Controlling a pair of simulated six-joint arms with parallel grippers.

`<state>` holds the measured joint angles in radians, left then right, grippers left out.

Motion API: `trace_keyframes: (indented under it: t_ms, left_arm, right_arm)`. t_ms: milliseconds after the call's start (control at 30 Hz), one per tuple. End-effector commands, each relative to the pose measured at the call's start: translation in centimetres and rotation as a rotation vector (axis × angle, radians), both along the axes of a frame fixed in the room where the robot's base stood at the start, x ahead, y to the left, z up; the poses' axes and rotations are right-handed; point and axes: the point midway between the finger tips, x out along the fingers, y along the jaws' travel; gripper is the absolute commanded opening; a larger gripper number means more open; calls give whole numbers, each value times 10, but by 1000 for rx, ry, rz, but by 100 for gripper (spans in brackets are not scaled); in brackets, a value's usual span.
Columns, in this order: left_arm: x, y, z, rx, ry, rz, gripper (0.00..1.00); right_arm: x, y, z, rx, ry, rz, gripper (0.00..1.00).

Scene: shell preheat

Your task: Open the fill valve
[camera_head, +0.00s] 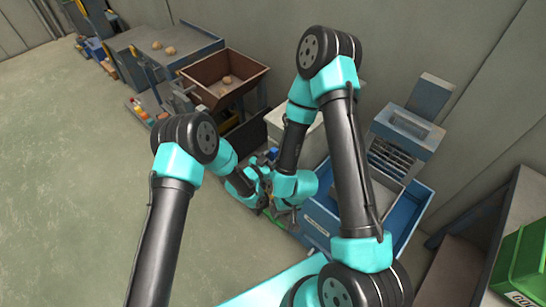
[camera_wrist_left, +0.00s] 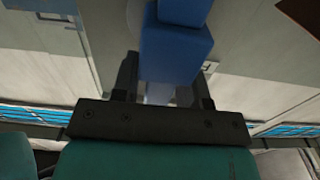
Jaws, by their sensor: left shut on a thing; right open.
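In the left wrist view a blue block-like handle (camera_wrist_left: 172,48) stands between the two dark fingers of my left gripper (camera_wrist_left: 165,85), which is shut on it. I take this to be the fill valve's handle, but the valve body is hidden. In the head view my left gripper (camera_head: 266,172) is at the middle, beside a small blue part (camera_head: 272,153), probably the same handle. My right gripper (camera_head: 284,214) is lower, just in front of the blue-walled station, and is open. My arm links partly cover both grippers.
A blue tray-like station (camera_head: 405,215) with a grey slotted unit (camera_head: 402,140) stands to the right. A brown bin (camera_head: 222,78) and grey bench (camera_head: 160,50) stand at the back left. A green crate (camera_head: 522,262) is at the right edge. The floor at left is clear.

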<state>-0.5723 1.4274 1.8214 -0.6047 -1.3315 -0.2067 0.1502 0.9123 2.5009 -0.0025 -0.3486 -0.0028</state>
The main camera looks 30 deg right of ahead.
Motion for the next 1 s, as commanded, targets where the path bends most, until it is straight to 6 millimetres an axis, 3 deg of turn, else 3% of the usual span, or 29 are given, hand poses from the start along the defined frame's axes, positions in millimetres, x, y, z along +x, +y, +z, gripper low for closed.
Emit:
trace_keyframes:
  t_ms: [167, 200, 267, 667, 1000]
  left_arm:
    - [0, 1, -1, 2, 2, 1, 0]
    - [0, 1, -1, 2, 2, 0, 44]
    - [0, 1, -1, 2, 2, 0, 50]
    - [-2, 6, -1, 1, 3, 1, 51]
    - [-19, 54, -1, 1, 5, 2, 51]
  right_arm:
    - [0, 0, 0, 0, 0, 0, 43]
    - [0, 0, 0, 0, 0, 0, 43]
    - [0, 0, 0, 0, 0, 0, 43]
    - [0, 0, 0, 0, 0, 0, 43]
    - [0, 0, 0, 0, 0, 0, 43]
